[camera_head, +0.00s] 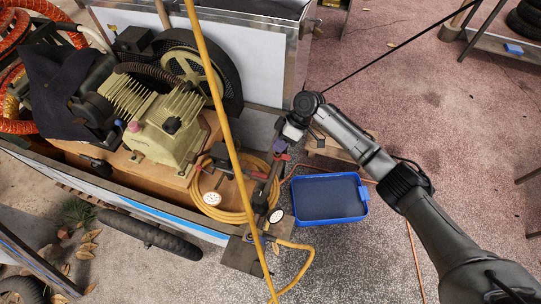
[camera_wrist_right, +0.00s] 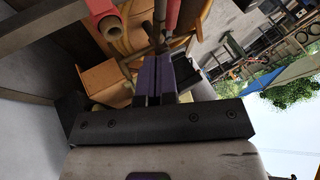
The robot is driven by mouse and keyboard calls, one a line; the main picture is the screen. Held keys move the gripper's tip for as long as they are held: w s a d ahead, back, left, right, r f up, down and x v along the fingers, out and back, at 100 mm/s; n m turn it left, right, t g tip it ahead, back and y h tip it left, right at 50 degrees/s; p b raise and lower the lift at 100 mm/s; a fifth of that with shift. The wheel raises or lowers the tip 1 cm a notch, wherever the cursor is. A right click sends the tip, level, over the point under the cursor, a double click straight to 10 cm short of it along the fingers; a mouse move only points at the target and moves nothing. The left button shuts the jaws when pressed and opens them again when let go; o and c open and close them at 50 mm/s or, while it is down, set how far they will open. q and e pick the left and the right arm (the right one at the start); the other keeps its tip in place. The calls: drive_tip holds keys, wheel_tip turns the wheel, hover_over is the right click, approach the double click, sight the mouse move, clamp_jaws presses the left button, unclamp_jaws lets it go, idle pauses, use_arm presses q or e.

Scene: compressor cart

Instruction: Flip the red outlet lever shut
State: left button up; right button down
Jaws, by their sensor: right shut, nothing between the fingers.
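The outlet pipework (camera_head: 262,200) stands at the cart's front right corner, with dark fittings and a yellow hose. A small reddish piece (camera_head: 259,175) shows on it just below and left of my right gripper (camera_head: 281,157); it may be the red outlet lever, but its position is too small to tell. In the right wrist view a red part (camera_wrist_right: 102,10) with a cream round end lies at the upper left, apart from the fingers. My right gripper's purple fingers (camera_wrist_right: 158,80) are shut together and empty, pointing at the pipework. My left gripper is not in view.
The green compressor (camera_head: 165,125) sits on the cart, left of the pipework. A white-faced gauge (camera_head: 276,215) is on the pipework. A yellow bar (camera_head: 215,85) crosses the view in front. A blue tray (camera_head: 362,203) lies on the ground to the right, with open floor beyond.

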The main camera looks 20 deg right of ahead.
sight(259, 175)
drive_tip(key=shift+b+x, duration=0.5)
drive_tip(key=shift+x, duration=4.25)
